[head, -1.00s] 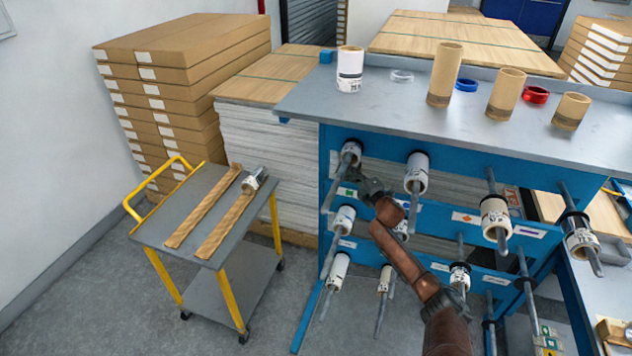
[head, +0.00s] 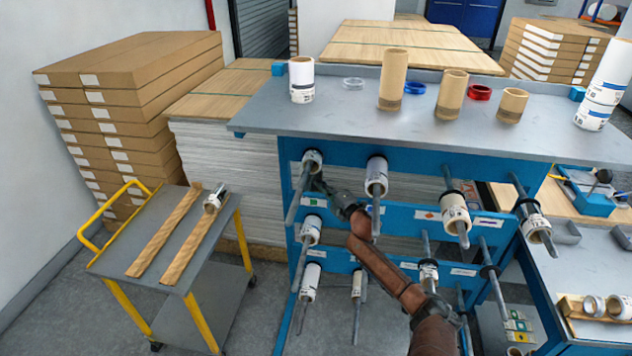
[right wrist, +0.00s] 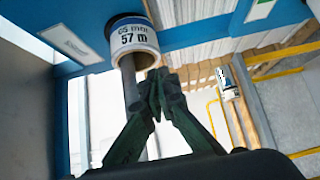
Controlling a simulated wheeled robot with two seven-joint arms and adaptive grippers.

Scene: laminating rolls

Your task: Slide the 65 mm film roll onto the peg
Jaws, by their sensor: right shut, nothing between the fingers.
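A white film roll (right wrist: 133,42) marked "65 mm" and "57 m" sits around a grey peg (right wrist: 129,88), up against the blue rack. In the head view the right gripper (head: 321,186) is small and dark, just right of that peg. My left gripper is out of view.
Other rolls sit on neighbouring pegs, the nearest one (head: 376,177) to the right. The bench top (head: 350,108) carries a white roll, cardboard cores and coloured rings. Floor shows around the cart.

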